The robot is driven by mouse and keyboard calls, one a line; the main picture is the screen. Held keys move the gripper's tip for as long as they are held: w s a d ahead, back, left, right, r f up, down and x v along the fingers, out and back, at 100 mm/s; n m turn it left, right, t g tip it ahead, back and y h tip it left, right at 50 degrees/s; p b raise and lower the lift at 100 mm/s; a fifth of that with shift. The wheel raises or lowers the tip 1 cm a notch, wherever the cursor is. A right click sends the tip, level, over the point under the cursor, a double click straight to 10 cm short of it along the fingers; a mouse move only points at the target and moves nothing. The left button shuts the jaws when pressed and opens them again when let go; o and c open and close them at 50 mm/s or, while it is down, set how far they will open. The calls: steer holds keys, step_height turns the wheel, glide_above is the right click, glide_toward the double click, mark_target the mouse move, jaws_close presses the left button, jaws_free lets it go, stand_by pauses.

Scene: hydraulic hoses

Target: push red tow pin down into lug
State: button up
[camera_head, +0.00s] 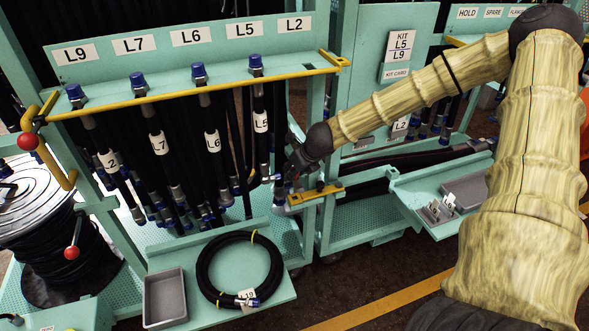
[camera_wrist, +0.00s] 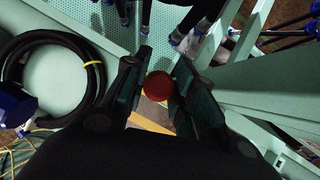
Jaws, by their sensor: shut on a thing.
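The red tow pin shows as a round red knob (camera_wrist: 157,86) between my two dark fingers (camera_wrist: 163,78) in the wrist view. My gripper is shut on it, with one finger on each side. In the head view my gripper (camera_head: 294,180) is low at the right end of the hose rack, just above and beside a yellow bracket (camera_head: 318,194) that looks like the lug. The knob is hidden behind my gripper there. A yellow patch (camera_wrist: 150,124) shows below the knob in the wrist view. The pin's shaft and the lug's hole are hidden, so I cannot tell how deep the pin sits.
Labelled hoses (camera_head: 160,140) hang from the rack left of my gripper. A coiled hose (camera_head: 240,270) and a grey bin (camera_head: 165,298) lie on a shelf in front. A second cart (camera_head: 425,205) stands close on the right. Two other red knobs (camera_head: 28,141) are at far left.

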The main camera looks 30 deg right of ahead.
mark_target(295, 192)
steer(key=shift+f+b, duration=3.15)
steer(key=shift+f, duration=0.95)
steer(key=shift+f, duration=0.2)
steer(key=o, duration=1.1)
steer(key=shift+o, duration=0.2)
steer(key=shift+r, duration=0.1)
steer(key=v, duration=1.1)
steer(key=shift+s+r, duration=0.2)
steer(key=shift+r, duration=0.1)
steer(key=shift+a, duration=0.1)
